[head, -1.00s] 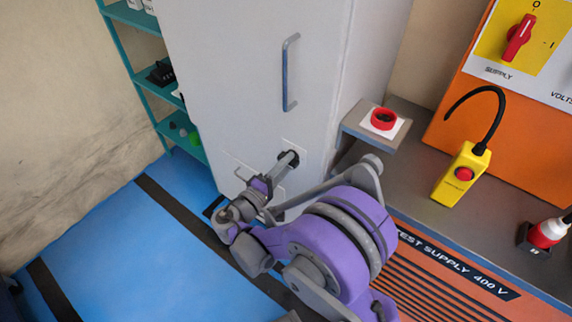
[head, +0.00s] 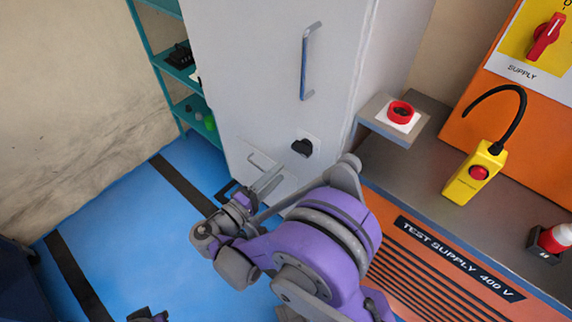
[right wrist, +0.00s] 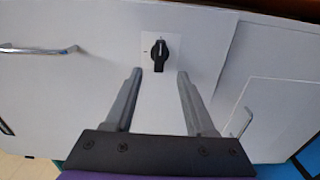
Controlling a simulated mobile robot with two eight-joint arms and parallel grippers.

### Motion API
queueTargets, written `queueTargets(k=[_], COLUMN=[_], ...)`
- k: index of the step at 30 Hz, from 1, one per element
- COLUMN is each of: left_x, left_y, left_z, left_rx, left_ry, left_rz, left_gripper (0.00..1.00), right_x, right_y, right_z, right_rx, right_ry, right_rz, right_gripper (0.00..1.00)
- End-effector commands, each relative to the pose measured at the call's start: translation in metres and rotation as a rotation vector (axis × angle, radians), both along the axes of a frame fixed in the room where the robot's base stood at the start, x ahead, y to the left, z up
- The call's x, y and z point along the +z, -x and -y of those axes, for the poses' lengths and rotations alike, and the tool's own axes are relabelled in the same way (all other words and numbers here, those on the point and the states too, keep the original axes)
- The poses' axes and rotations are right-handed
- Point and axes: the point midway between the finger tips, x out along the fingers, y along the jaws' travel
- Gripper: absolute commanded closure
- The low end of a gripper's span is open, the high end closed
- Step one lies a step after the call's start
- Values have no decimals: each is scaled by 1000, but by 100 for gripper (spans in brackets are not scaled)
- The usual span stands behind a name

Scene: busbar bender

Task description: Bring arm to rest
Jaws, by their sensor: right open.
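My right gripper (head: 268,178) is open and empty in front of the grey cabinet (head: 250,75). Its two parallel fingers also show in the right wrist view (right wrist: 159,78), apart, with nothing between them. Beyond the fingertips is a black rotary knob (head: 302,148) on a white plate on the cabinet front. In the right wrist view the knob (right wrist: 159,56) stands upright and clear of the fingers. My purple right arm is bent across the middle of the head view. A small purple and dark part of mine shows at the bottom left edge; no left fingers can be seen.
The cabinet has a long handle (head: 308,60) and a smaller low handle (head: 263,162). Teal shelves (head: 178,75) stand left. Blue floor at left is open.

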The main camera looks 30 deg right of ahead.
Motion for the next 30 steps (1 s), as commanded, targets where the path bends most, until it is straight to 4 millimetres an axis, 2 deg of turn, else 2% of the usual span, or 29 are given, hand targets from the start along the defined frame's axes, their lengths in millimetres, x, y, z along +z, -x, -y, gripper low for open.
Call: queueTargets(k=[5, 20, 23, 26, 30], left_x=[1, 1, 1, 1, 1], left_y=[0, 0, 0, 0, 0], left_z=[0, 0, 0, 0, 0], left_rx=[0, 0, 0, 0, 0], left_ry=[0, 0, 0, 0, 0], left_rz=[0, 0, 0, 0, 0], left_gripper=[100, 100, 100, 100, 100], right_x=[0, 0, -1, -5, -20], right_y=[3, 3, 5, 12, 38], right_z=[-8, -6, 3, 23, 52], right_rx=[0, -1, -5, -13, -22], right_ry=[0, -3, -41, -143, -381], right_rz=[0, -2, -30, -93, -200], right_gripper=[45, 45, 45, 45, 45])
